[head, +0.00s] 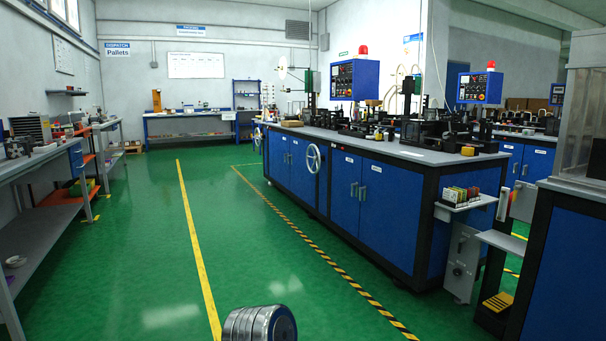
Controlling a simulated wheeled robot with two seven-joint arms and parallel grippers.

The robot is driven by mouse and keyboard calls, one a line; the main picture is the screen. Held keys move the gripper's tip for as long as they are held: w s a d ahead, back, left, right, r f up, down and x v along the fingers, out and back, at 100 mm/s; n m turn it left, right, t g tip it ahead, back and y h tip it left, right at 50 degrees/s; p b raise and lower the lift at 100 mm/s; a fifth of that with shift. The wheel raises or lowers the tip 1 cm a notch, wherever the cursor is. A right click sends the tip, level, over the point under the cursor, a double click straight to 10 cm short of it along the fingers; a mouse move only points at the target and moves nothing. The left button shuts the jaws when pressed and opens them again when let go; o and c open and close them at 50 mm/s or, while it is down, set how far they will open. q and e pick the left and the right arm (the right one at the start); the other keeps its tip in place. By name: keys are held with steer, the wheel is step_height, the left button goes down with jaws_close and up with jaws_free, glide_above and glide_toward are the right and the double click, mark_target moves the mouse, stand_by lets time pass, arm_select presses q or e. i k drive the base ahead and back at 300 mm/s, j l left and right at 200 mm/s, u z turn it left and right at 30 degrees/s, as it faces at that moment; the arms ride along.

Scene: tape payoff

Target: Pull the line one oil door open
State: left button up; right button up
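A long machine bench has blue cabinet doors along its side facing the aisle. The nearer pair of blue doors (347,187) and the farther pair of blue doors (280,152) look shut, with small handles near the middle of each pair. Small white labels sit on the doors, too small to read, so I cannot tell which one is the oil door. Neither of my grippers is in view.
A handwheel (313,157) sticks out between the door pairs. A small side shelf (465,204) with colored items juts from the bench's near end. Black-and-yellow floor tape (318,256) runs along the bench. The green floor (225,235) is clear. Workbenches (45,160) stand left.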

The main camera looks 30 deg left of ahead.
mark_target(302, 182)
steer(key=i+j+u, duration=0.6)
steer(key=i+j, duration=0.15)
steer(key=i+j+u, duration=0.45)
steer(key=i+u, duration=0.2)
steer(key=i, duration=0.2)
steer(key=i+u, duration=0.3)
steer(key=i, duration=3.45)
steer(key=i+j+z, duration=0.15)
steer(key=i, duration=0.75)
steer(key=i+j+z, duration=0.1)
steer(key=i+z, duration=0.3)
steer(key=i+j+z, duration=0.15)
steer(key=i+z, duration=0.25)
steer(key=i+j+z, duration=0.2)
steer(key=z, duration=0.2)
steer(key=i+j+z, duration=0.2)
steer(key=j+z, duration=0.25)
